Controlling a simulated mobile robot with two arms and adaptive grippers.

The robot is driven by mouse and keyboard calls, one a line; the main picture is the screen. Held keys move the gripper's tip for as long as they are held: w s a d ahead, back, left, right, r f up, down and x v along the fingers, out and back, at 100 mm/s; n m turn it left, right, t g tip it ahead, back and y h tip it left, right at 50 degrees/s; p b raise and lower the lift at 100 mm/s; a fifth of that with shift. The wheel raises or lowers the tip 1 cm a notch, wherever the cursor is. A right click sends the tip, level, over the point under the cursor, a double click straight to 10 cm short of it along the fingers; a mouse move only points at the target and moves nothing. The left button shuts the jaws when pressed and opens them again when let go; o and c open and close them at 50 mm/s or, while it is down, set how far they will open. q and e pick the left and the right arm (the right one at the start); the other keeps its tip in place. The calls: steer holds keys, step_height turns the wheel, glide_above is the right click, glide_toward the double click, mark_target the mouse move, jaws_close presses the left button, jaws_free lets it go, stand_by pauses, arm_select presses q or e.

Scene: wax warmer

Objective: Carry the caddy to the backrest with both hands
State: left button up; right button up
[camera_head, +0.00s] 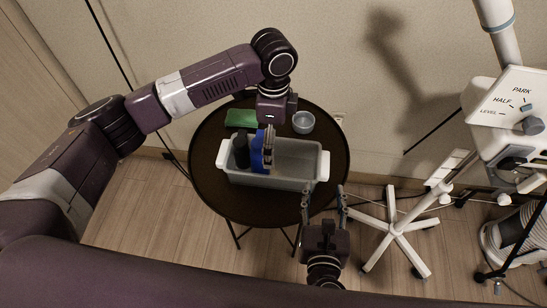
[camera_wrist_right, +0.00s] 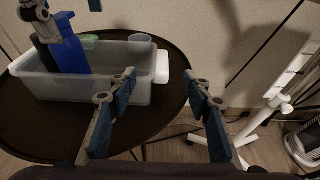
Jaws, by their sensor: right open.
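The caddy (camera_head: 290,184) is a grey open tub with white end handles. It stands on a round dark table and holds a dark bottle (camera_head: 241,150) and a blue item (camera_head: 257,152). It also shows in the right wrist view (camera_wrist_right: 80,88), with its right handle (camera_wrist_right: 162,65) beyond my fingertips. My right gripper (camera_head: 323,194) is open and empty, just in front of the right handle (camera_head: 324,166) and apart from it. My left gripper (camera_head: 268,150) points down over the caddy beside the blue item; its grip is unclear. I cannot identify a backrest.
The round table (camera_head: 215,195) also holds a green item (camera_head: 241,117) and a small clear bowl (camera_head: 303,122) behind the caddy. A white wheeled stand (camera_head: 393,228) and a white machine (camera_head: 510,115) are at the right. The wall is close behind the table.

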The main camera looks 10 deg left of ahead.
mark_target(324, 162)
arm_select(q)
step_height(324, 162, down, 8)
steer(key=shift+r, duration=0.1)
arm_select(e)
steer(key=x, duration=1.2)
arm_select(q)
steer(key=c, duration=1.2)
arm_select(e)
steer(key=c, duration=1.2)
arm_select(q)
steer(key=shift+o, duration=0.2)
arm_select(e)
jaws_close()
